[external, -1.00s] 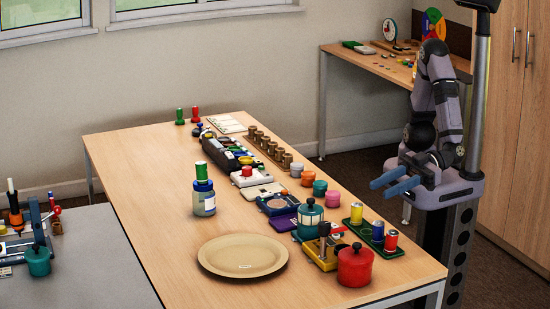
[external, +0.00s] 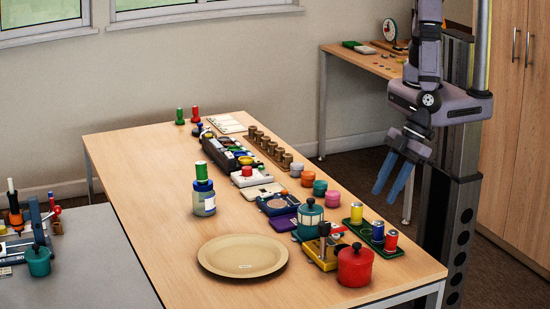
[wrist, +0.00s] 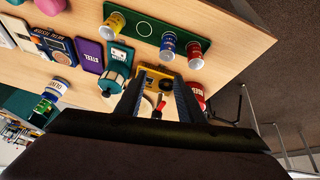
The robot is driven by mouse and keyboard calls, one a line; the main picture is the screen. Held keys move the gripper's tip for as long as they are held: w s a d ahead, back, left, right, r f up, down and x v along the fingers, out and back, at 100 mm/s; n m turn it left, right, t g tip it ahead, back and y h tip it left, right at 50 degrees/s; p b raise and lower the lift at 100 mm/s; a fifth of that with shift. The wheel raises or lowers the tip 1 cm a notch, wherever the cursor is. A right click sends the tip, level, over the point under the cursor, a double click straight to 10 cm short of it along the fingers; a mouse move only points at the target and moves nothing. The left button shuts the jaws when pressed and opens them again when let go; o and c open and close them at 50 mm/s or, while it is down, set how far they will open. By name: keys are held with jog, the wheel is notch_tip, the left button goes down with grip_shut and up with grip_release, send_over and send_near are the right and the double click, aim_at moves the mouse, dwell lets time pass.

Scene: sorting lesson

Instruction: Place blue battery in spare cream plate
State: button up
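The blue battery (external: 378,231) stands upright on a green tray (external: 359,228), between a yellow battery (external: 356,212) and a red battery (external: 391,240). The wrist view also shows the blue battery (wrist: 168,46) on the tray. The cream plate (external: 242,256) lies empty near the front of the table. My gripper (external: 391,184) is open and empty, pointing down beyond the table's right edge, above and apart from the batteries. In the wrist view its two fingers (wrist: 158,98) are spread apart.
A red pot (external: 355,266), a yellow device with an upright post (external: 323,245) and a teal canister (external: 310,219) stand between tray and plate. The table's left side is mostly clear.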

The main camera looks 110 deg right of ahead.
jog(key=r+g+p, duration=0.1)
jog(key=r+p, duration=0.1)
jog(key=p, duration=0.1)
jog(key=b, duration=0.1)
send_over(381, 222)
jog(key=s, duration=0.2)
notch_tip(381, 222, down, 6)
jog(key=shift+f, duration=0.1)
jog(key=shift+b+x, duration=0.5)
jog(key=shift+x, duration=3.15)
jog(key=shift+s, duration=0.1)
grip_shut()
